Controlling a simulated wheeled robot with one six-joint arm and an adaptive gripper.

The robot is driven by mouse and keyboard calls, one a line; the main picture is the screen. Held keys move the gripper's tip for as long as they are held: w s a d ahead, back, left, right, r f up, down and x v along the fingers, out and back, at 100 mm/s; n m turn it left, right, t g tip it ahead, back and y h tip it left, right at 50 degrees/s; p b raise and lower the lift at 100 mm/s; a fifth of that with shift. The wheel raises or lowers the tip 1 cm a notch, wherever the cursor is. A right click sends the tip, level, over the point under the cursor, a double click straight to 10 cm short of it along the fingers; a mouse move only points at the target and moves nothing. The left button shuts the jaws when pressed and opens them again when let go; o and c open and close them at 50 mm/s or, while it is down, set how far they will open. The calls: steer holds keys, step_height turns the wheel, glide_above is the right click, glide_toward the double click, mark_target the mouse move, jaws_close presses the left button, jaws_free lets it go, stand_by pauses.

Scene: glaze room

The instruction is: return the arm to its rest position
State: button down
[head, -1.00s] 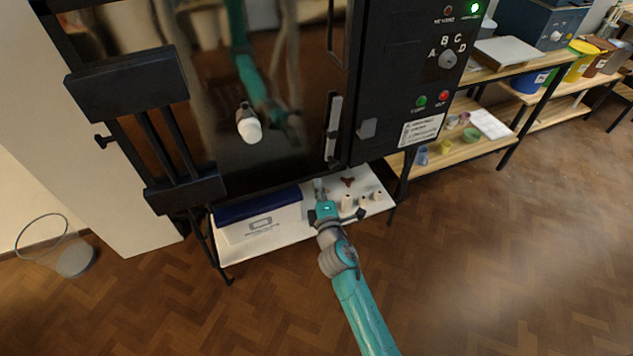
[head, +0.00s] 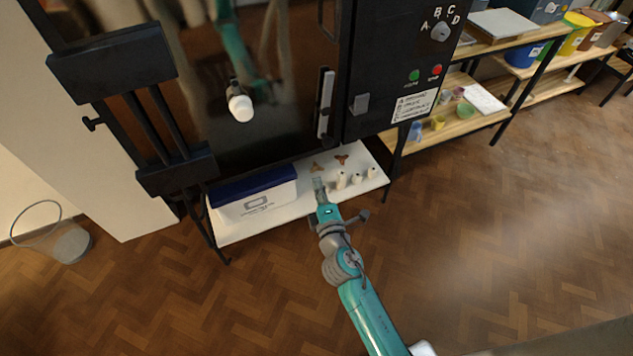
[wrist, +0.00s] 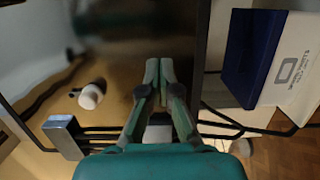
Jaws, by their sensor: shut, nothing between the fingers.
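My gripper (head: 318,184) is at the end of my teal arm, in front of the black kiln cabinet (head: 270,130) and over the white lower shelf (head: 240,229) in the head view. In the wrist view my gripper (wrist: 159,68) has its fingertips together with nothing between them. The arm reaches up from the bottom of the head view, clear of the floor. I cannot tell how far the fingertips are from the shelf.
A white box with a blue lid (head: 256,193) and several small white posts (head: 341,180) stand on the shelf. Shelving (head: 470,135) is at right. The wooden floor is open in front.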

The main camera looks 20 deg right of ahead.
steer(key=s+a+f+m+g+y, duration=0.1)
steer(key=s+m, duration=0.1)
steer(key=s, duration=0.6)
steer(key=s+a+f+m+y, duration=0.1)
steer(key=s+f+m, duration=0.1)
steer(key=s, duration=0.6)
steer(key=s+a+f+m+g+y, duration=0.1)
steer(key=s+m, duration=0.1)
steer(key=s, duration=0.6)
steer(key=s+r+m, duration=0.5)
steer(key=s, duration=0.4)
steer(key=s+r+m+g, duration=0.1)
steer(key=s+r+m, duration=0.3)
steer(key=s, duration=0.5)
steer(key=shift+s+d+r+m, duration=0.15)
steer(key=shift+s+r+m, duration=0.25)
steer(key=shift+r, duration=0.4)
